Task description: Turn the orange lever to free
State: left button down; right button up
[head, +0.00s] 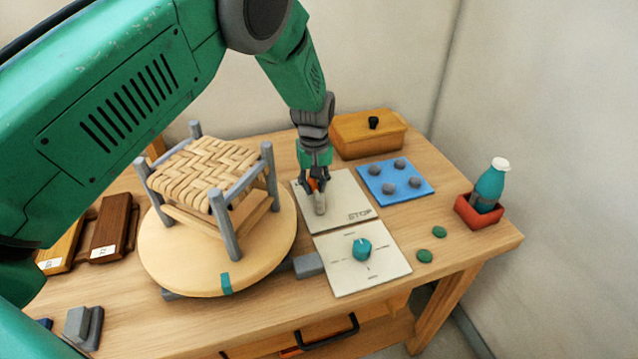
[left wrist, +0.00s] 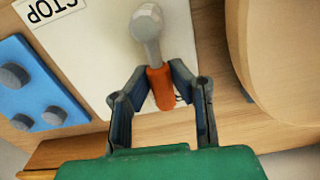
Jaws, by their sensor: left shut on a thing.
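The orange lever (left wrist: 161,90) has a grey rounded hub (left wrist: 147,24) and sits on a pale panel (head: 338,187) with the word STOP at its near right corner. In the head view, the lever's orange part (head: 314,185) points from the hub toward the back of the table. My left gripper (left wrist: 159,72) is shut on the orange handle, one finger on each side. In the head view the gripper (head: 314,182) comes down from above and covers much of the handle. A small dark marking beside the handle is mostly hidden. My right gripper is not in view.
A woven stool (head: 210,165) stands on a round turntable (head: 180,255) left of the panel. A panel with a teal knob (head: 361,249) lies in front. A blue plate (head: 408,190), a wooden box (head: 350,140) and a bottle (head: 490,185) in a red holder (head: 470,216) are right and behind.

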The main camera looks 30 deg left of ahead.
aim_at(314, 184)
pick_arm(q)
jog(key=shift+w+a+r+n, duration=0.2)
jog(key=shift+r+n, duration=0.1)
jog(key=shift+n, duration=0.2)
jog(key=c, duration=1.5)
grip_release()
jog(key=shift+o, duration=0.4)
jog(key=shift+s+d, duration=0.1)
jog(key=shift+s, duration=0.15)
jog(key=shift+f, duration=0.1)
notch_tip(314, 184, up, 12)
jog(key=shift+f, duration=0.1)
